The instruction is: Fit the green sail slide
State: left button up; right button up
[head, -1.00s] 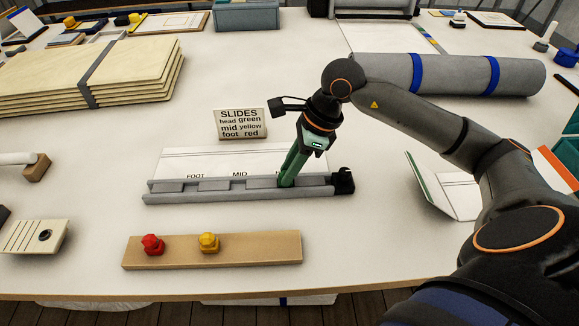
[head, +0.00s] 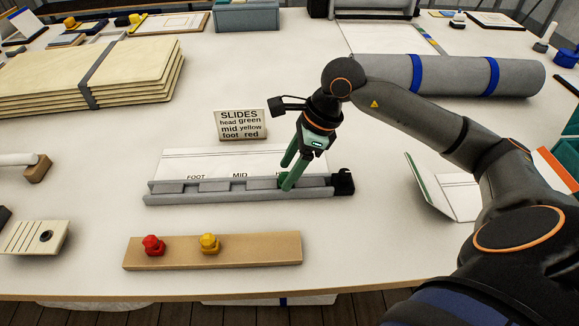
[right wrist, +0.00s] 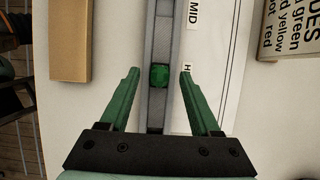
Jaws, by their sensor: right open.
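The green sail slide (right wrist: 160,76) sits in the channel of the grey spar track (head: 225,190), seen between my fingers in the right wrist view. In the head view I cannot make the slide out behind the gripper. My right gripper (head: 287,174) is open above the right end of the track, one finger on each side of the slide, with gaps showing between fingers and slide. The red slide (head: 152,244) and yellow slide (head: 209,242) stand on the wooden board (head: 260,248) in front. My left gripper is not in view.
The label card (head: 240,124) reads head green, mid yellow, foot red. A printed sheet (head: 215,160) with FOOT and MID lies behind the track. A black end piece (head: 343,181) closes the track's right end. A grey roll (head: 450,75) lies at the back right.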

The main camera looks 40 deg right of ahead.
notch_tip(320, 180, up, 7)
jog(key=p, duration=0.4)
jog(key=shift+f, duration=0.2)
dwell(0.3)
